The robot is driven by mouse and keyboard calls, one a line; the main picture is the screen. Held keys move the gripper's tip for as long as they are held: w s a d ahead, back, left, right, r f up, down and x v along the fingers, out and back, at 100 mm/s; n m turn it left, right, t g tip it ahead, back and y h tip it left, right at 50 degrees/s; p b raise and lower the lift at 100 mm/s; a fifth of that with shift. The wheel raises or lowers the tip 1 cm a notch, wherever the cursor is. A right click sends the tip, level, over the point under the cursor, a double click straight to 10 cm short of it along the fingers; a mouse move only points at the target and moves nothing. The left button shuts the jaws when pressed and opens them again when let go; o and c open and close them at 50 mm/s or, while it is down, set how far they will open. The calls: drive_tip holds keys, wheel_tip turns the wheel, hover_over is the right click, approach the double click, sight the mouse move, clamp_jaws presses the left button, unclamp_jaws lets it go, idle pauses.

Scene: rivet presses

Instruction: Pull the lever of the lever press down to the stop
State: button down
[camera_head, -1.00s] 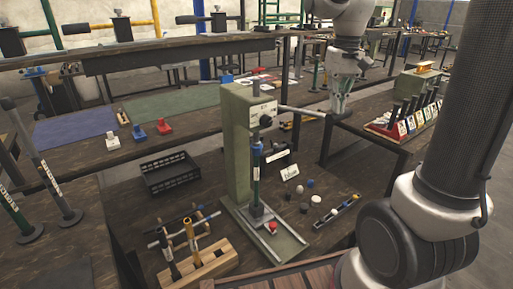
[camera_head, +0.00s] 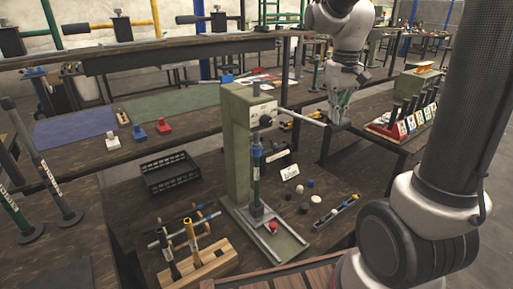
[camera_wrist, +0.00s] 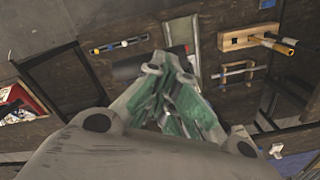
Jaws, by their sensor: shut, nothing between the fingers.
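The lever press (camera_head: 237,150) is a green column on a flat base, standing on the dark bench. Its pale lever (camera_head: 302,115) sticks out to the right from the head, sloping slightly down. My gripper (camera_head: 339,120) has its green-padded fingers pointing down near the lever's outer end. I cannot tell whether they touch the lever. In the wrist view the closed fingers (camera_wrist: 190,120) fill the middle, with nothing seen between them. The press (camera_wrist: 182,33) shows behind them, partly hidden.
A black crate (camera_head: 172,172) stands left of the press. A wooden rack with tools (camera_head: 205,260) is in front of it. Small round pieces and a level-like tool (camera_head: 336,212) lie to the right. A rack of coloured cards (camera_head: 405,125) stands farther right.

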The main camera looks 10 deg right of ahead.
drive_tip(key=shift+f, duration=0.15)
drive_tip(key=shift+f, duration=1.2)
drive_tip(key=r, duration=0.6)
drive_tip(key=shift+w+a, duration=0.1)
drive_tip(key=shift+w, duration=0.15)
drive_tip(key=w+r, duration=0.2)
drive_tip(key=r, duration=0.6)
drive_tip(key=w+a+r, duration=0.1)
drive_tip(key=w+r, duration=0.1)
drive_tip(key=r, duration=0.6)
drive_tip(key=shift+a, duration=0.3)
drive_tip(key=shift+s, duration=0.1)
